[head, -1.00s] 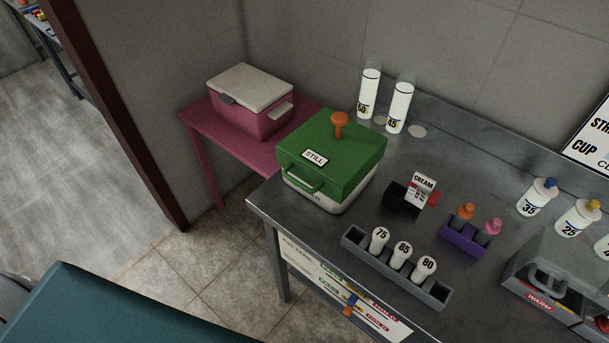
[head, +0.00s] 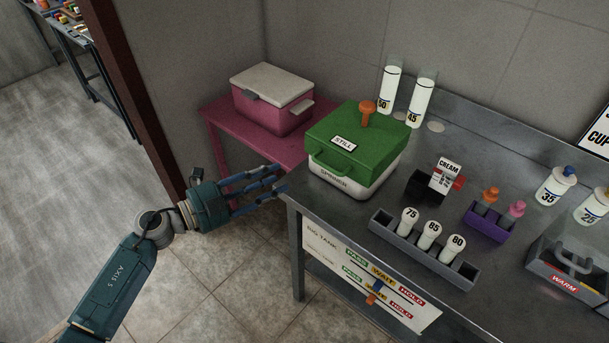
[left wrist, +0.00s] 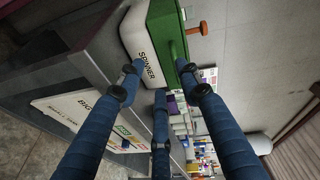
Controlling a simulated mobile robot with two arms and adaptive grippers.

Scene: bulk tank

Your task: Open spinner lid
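The spinner (head: 352,188) is a white base with a green lid (head: 366,135) shut on top. The lid has a green front handle (head: 330,172), an orange knob (head: 368,108) and a "STILL" label. It stands at the left end of the steel table. My left gripper (head: 282,180) is open and empty, left of the spinner near the table's corner, apart from the handle. In the left wrist view the spread blue fingers (left wrist: 158,85) point toward the spinner base (left wrist: 140,45) and lid (left wrist: 166,35). My right gripper is not in view.
A pink cooler (head: 272,103) stands on a pink side table (head: 225,119) behind left. Two white cylinders (head: 421,101), a cream sign (head: 447,176), a grey rack (head: 424,250) of bottles and a purple holder (head: 485,222) share the steel table (head: 335,212).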

